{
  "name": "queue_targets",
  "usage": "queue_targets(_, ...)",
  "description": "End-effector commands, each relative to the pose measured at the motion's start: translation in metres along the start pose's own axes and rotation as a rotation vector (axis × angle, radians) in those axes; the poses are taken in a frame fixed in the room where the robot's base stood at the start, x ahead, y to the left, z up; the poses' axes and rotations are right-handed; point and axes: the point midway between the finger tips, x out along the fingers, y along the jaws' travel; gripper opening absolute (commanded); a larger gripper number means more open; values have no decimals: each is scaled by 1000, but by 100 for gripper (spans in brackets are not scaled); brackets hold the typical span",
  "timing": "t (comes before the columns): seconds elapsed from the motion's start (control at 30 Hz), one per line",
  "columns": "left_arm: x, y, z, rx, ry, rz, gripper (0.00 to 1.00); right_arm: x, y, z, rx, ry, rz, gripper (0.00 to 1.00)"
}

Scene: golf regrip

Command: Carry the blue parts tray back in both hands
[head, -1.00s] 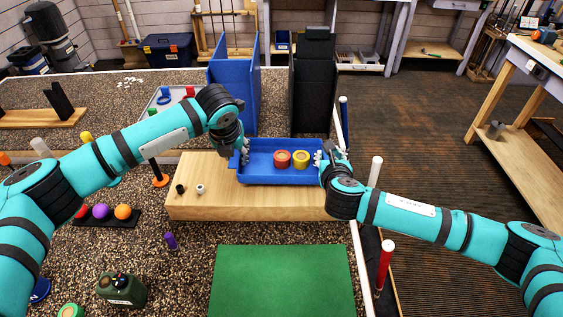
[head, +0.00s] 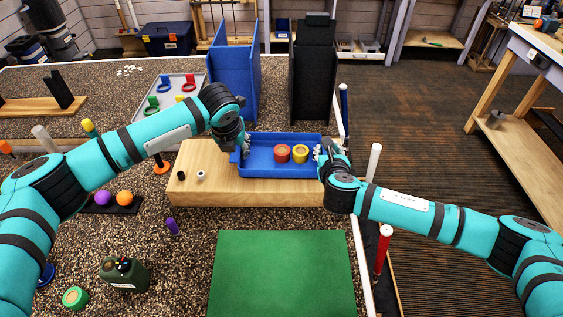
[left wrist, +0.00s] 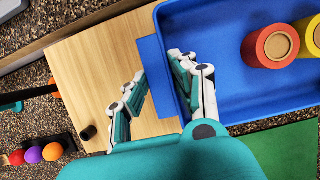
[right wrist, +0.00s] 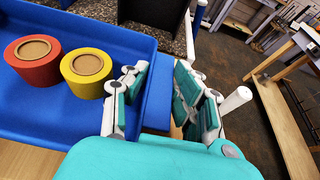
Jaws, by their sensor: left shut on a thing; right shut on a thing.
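The blue parts tray (head: 285,170) is over the pale wooden board (head: 215,190); I cannot tell whether it touches it. A red roll (head: 281,154) and a yellow roll (head: 301,153) stand in it. My left gripper (head: 240,148) is shut on the tray's left end tab, which shows between its fingers in the left wrist view (left wrist: 155,76). My right gripper (head: 322,155) is shut on the right end tab, which shows between its fingers in the right wrist view (right wrist: 157,102).
A tall blue divider (head: 232,85) and a black upright holder (head: 312,85) stand just behind the tray. A green mat (head: 283,272) lies clear in front.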

Motion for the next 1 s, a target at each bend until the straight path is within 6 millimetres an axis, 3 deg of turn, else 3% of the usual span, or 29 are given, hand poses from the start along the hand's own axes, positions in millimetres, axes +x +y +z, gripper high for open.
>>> queue_targets(0.2,14,6,-5,-4,3,13,0,7,-6,-12,-2,0,-16,0)
queue_targets(0.23,15,6,-5,-4,2,13,27,7,-6,-13,-2,0,-15,27)
queue_targets(0.4,14,4,-5,-3,1,9,49,6,-4,-12,-1,-1,-11,49)
queue_targets(0.87,12,1,-5,-1,0,2,49,5,-1,-12,0,-1,-3,49)
queue_targets(1.0,2,0,-4,1,-2,-1,49,5,-1,-12,0,-1,-2,49)
